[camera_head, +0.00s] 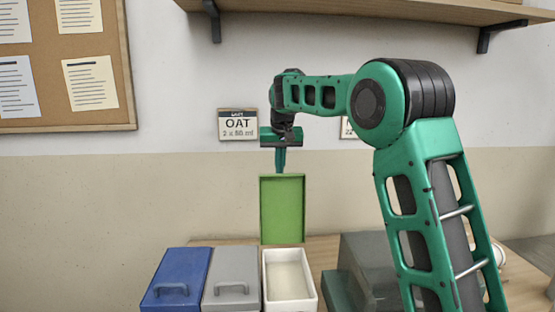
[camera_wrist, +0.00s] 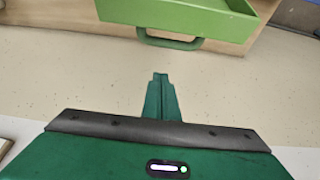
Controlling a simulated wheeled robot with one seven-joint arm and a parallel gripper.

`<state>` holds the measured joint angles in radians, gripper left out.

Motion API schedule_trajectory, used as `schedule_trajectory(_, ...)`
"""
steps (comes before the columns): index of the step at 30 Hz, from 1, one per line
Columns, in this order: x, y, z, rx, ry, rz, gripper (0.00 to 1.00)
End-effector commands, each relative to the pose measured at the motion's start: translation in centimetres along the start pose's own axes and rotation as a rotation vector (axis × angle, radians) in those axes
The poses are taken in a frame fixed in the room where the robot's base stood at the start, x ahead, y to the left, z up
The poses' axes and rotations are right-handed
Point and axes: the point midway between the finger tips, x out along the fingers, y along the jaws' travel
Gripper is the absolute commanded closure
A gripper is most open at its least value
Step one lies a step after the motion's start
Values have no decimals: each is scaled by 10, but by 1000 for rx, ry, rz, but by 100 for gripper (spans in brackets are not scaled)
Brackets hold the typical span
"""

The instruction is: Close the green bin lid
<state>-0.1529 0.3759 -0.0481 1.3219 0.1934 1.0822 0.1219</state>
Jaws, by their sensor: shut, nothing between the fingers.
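The green lid (camera_head: 282,208) stands upright, open, at the back edge of a white bin (camera_head: 270,292). The bin's open top shows a pale inside. In the wrist view the lid (camera_wrist: 190,14) is at the top edge, with its green handle (camera_wrist: 170,42) showing. My gripper (camera_head: 280,170) is shut and empty, pointing down just above the lid's top edge in the head view. In the wrist view my closed fingertips (camera_wrist: 160,77) are apart from the handle, with beige wall between them. I cannot tell whether a finger touches the lid's edge.
A grey bin (camera_head: 232,275) and a blue bin (camera_head: 177,278), both with lids shut, stand left of the white bin. A dark grey box (camera_head: 368,265) is to its right. The beige wall (camera_head: 120,200) is behind. A wooden shelf (camera_head: 370,10) hangs above my arm.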

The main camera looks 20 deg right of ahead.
Motion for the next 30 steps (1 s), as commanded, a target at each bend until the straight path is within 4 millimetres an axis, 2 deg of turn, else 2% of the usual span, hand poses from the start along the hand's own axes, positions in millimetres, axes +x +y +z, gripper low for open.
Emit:
schedule_trajectory(3,-9,1,17,1,2,-1,100)
schedule_trajectory(9,-14,0,34,1,0,0,100)
schedule_trajectory(24,-16,0,38,0,3,0,100)
schedule_trajectory(30,-22,-15,46,-16,32,-7,100)
